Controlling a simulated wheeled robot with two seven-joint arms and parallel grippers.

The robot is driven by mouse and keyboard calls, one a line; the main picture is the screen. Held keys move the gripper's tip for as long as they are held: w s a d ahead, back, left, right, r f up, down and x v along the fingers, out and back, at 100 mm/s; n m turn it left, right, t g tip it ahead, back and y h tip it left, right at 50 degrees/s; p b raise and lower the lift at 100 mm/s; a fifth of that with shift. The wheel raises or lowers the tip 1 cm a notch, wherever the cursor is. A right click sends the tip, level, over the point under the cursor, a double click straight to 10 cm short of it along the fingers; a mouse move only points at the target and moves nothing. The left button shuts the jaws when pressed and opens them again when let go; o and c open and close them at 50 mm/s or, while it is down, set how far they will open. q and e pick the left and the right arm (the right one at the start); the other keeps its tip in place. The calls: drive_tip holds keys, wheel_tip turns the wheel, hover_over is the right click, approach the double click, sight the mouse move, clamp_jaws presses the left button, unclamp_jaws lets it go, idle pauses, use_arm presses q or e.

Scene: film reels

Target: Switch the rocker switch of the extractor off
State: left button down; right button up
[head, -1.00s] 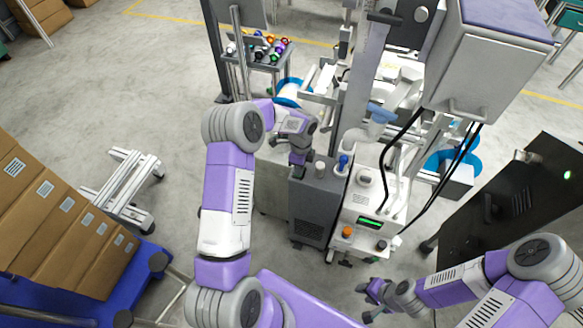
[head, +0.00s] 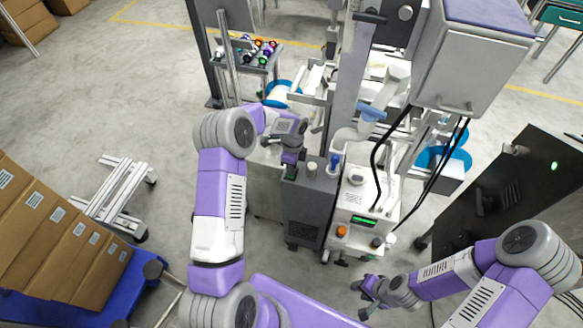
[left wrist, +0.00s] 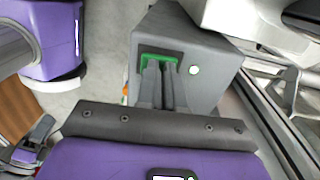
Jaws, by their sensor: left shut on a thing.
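The extractor (head: 308,212) is a dark grey box with a vent, standing at the middle of the head view. In the left wrist view its grey top (left wrist: 205,88) carries a rocker switch (left wrist: 172,60) with a bright green surround. My left gripper (left wrist: 160,68) has its two fingers close together at the switch, shut on it and hiding most of it. In the head view the same gripper (head: 291,168) is at the extractor's top left. The switch's on or off position cannot be told. My right gripper (head: 361,298) is open and empty, low and apart from the extractor.
A white machine (head: 361,215) with a green display and an orange knob stands right beside the extractor. A black cabinet (head: 510,195) is at the right. Cartons (head: 60,245) on a blue cart are at the left. A grey cabinet (head: 470,65) hangs above with black cables.

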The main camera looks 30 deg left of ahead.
use_arm(q)
drive_tip(key=shift+a+f, duration=0.1)
drive_tip(key=shift+f, duration=0.1)
wheel_tip(320, 180, up, 4)
drive_tip(key=p, duration=0.3)
drive_tip(key=shift+w+r+p, duration=0.15)
drive_tip(key=shift+r+p, duration=0.1)
drive_tip(key=shift+p, duration=0.05)
wheel_tip(320, 180, up, 10)
drive_tip(key=p, duration=0.2)
drive_tip(key=shift+w, duration=0.2)
drive_tip(key=shift+w+g+p, duration=0.45)
drive_tip(key=shift+g+p, duration=0.2)
drive_tip(key=shift+g, duration=0.05)
drive_tip(key=shift+f, duration=0.15)
